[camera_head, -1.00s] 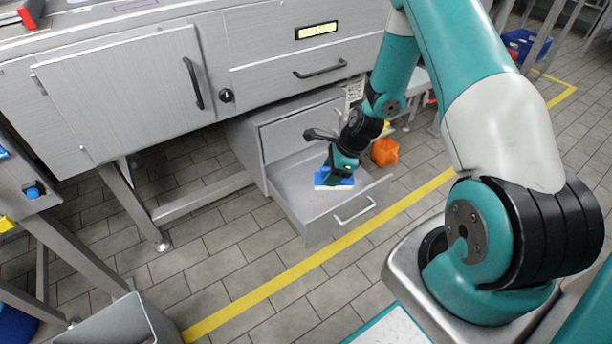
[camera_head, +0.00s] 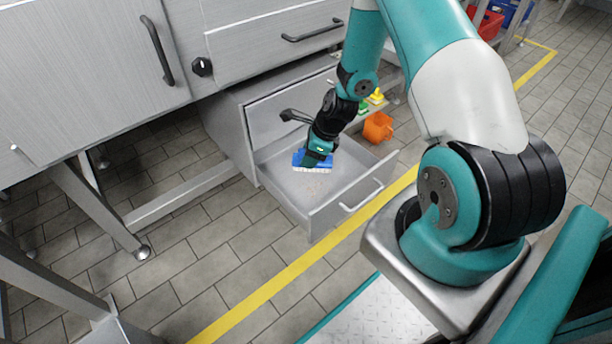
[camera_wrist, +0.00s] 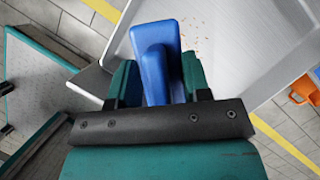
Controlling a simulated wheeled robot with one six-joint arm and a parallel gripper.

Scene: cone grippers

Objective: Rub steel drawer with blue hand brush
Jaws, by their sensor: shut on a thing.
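The steel drawer (camera_head: 345,190) is pulled open from the low cabinet beneath the steel counter. My gripper (camera_head: 318,153) is inside it, shut on the blue hand brush (camera_head: 303,161). The brush's white bristles face down at the drawer floor; I cannot tell whether they touch it. In the wrist view the blue brush (camera_wrist: 156,50) sits between the two teal fingers (camera_wrist: 156,85). Small brown crumbs (camera_wrist: 205,30) lie on the drawer floor beside the brush. They also show faintly in the head view, in front of the brush.
An orange container (camera_head: 378,127) stands just right of the drawer, near yellow and green items (camera_head: 373,99). Table legs (camera_head: 100,210) stand at the left. A yellow line (camera_head: 290,272) crosses the tiled floor, which is clear in front of the drawer.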

